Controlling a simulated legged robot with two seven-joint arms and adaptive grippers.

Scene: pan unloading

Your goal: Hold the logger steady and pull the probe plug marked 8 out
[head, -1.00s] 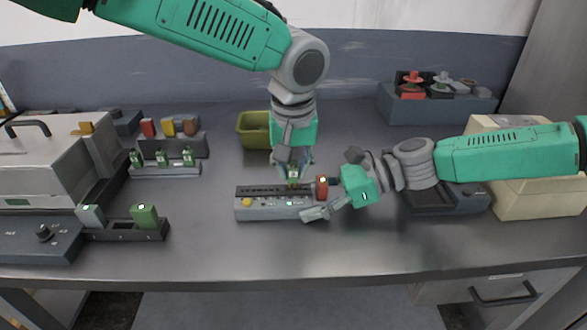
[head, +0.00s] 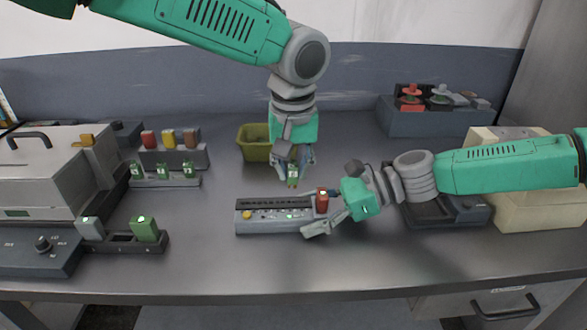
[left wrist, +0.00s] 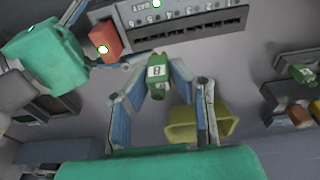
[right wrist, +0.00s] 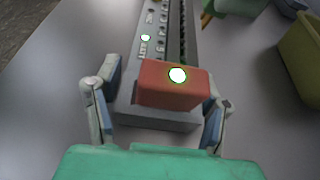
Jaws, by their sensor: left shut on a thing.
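The grey logger (head: 275,226) lies flat on the table, its long slotted top facing up. My left gripper (head: 292,178) is shut on a green plug (left wrist: 158,74) whose label reads 8. The plug is clear of the logger, above and behind it. My right gripper (head: 318,212) is at the logger's right end, one finger on each long side. The right wrist view shows the fingers beside the logger (right wrist: 165,125); whether both press on it I cannot tell. A red block (right wrist: 172,85) with a lit white spot sits on that end, between the right fingers.
An olive bin (head: 253,152) stands behind the logger. To the left are a rack of several green plugs (head: 165,182), a holder with grey and green blocks (head: 120,243) and a grey machine (head: 50,165). A beige box (head: 540,205) is at right. The table front is clear.

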